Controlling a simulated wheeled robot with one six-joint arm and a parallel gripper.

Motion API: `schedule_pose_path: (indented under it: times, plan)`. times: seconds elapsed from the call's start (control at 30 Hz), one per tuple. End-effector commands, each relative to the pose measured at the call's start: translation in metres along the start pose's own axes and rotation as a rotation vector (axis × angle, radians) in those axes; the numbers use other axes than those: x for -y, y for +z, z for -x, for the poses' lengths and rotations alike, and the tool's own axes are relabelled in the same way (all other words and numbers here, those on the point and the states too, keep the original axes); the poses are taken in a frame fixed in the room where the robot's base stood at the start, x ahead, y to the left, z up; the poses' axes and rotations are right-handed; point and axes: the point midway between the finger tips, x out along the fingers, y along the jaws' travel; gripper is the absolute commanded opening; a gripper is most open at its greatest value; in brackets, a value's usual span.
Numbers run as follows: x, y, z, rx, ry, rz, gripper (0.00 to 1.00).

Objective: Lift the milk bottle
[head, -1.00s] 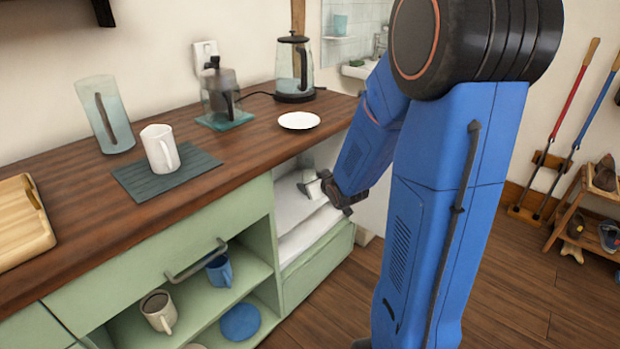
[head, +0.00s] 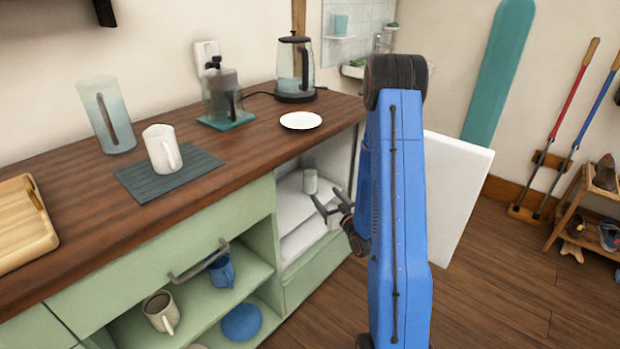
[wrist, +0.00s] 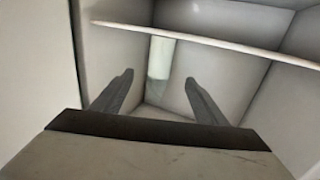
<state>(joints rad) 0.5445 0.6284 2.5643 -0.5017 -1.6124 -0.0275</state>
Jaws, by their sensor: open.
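The milk bottle is a pale, whitish cylinder (head: 310,182) standing upright inside the open white compartment under the counter's right end. In the wrist view the bottle (wrist: 160,58) shows straight ahead, beyond and between the fingertips, near a back corner. My gripper (head: 327,197) is at the front of the compartment, just to the lower right of the bottle. In the wrist view its two fingers (wrist: 158,78) are spread with nothing between them; the bottle is apart from them.
A thin white shelf edge (wrist: 210,42) crosses above the fingers in the wrist view. A white open door (head: 458,195) stands right of my arm. The wooden counter (head: 235,155) overhangs the compartment; a white plate (head: 300,120) lies on it.

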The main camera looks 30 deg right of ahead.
Motion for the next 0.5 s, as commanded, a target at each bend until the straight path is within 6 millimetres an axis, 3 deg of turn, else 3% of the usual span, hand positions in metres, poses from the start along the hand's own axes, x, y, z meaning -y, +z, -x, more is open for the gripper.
schedule_pose_path:
  times: [0.17, 0.5]
  plan:
    - [-0.001, 0.0, -0.015, -0.011, 0.0, -0.002, 0.67]
    - [0.0, 0.0, -0.075, -0.01, 0.0, -0.002, 0.67]
